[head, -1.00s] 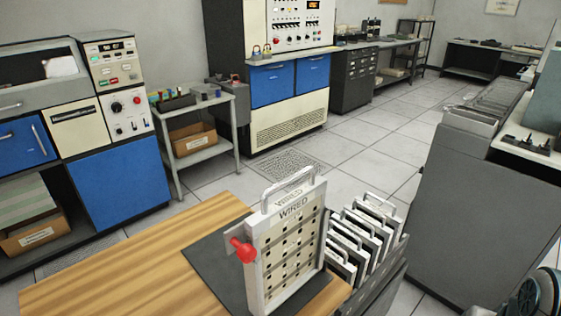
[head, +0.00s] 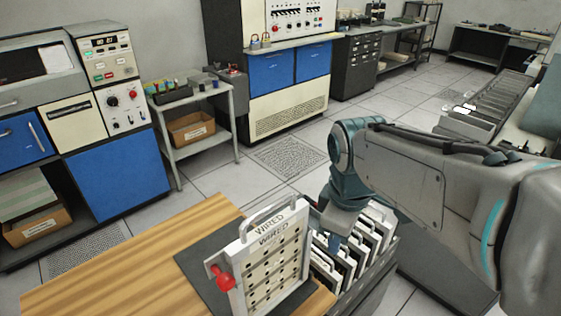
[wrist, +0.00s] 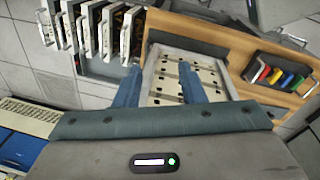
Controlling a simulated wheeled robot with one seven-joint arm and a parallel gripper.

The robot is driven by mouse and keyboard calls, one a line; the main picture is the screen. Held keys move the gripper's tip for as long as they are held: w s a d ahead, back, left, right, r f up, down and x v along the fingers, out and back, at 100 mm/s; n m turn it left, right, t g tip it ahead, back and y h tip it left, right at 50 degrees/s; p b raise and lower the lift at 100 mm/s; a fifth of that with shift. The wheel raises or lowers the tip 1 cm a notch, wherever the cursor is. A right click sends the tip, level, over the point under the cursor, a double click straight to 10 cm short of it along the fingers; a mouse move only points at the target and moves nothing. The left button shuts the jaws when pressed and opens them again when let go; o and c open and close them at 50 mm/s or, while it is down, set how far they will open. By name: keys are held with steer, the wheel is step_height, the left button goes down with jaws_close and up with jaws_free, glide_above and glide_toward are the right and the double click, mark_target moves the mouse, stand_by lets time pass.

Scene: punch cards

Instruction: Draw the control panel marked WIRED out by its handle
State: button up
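The white control panel marked WIRED (head: 270,262) stands upright on a dark mat (head: 196,262) on the wooden table, with a grey handle (head: 274,214) on top and a red knob (head: 222,279) at its left side. In the wrist view its perforated face (wrist: 180,72) lies beyond and between my fingers. My gripper (wrist: 158,78) is open, with its two blue fingers apart and nothing visibly clamped. In the head view my arm comes from the right and its wrist is behind and right of the panel; the fingertips are hidden there. The handle is hard to make out in the wrist view.
A rack of several similar white panels (head: 350,255) stands close on the right, beneath my arm. The wooden table (head: 120,270) is clear at left in the head view. A holder with coloured pieces (wrist: 280,77) shows on the wood in the wrist view.

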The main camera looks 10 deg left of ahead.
mark_target(269, 206)
steer(key=a+r+n+p, duration=0.2)
steer(key=a+r+n, duration=0.1)
steer(key=a+n, duration=0.1)
steer(key=w+a+r+n+g+p, duration=0.1)
steer(key=a+r+n+p, duration=0.1)
steer(key=a+r+n, duration=0.2)
steer(key=a+r+n+p, duration=0.3)
steer(key=a+r+n, duration=0.1)
steer(key=n, duration=0.1)
steer(key=shift+w+a+r+n+g, duration=0.25)
steer(key=shift+w+a+n+g, duration=0.05)
steer(key=shift+w+a+n, duration=0.1)
steer(key=shift+a+r+n, duration=0.1)
steer(key=shift+a+n, duration=0.05)
steer(key=shift+n, duration=0.15)
steer(key=shift+s+a, duration=0.1)
step_height(269, 206, down, 9)
steer(key=b, duration=0.7)
jaws_close()
steer(key=shift+r, duration=0.1)
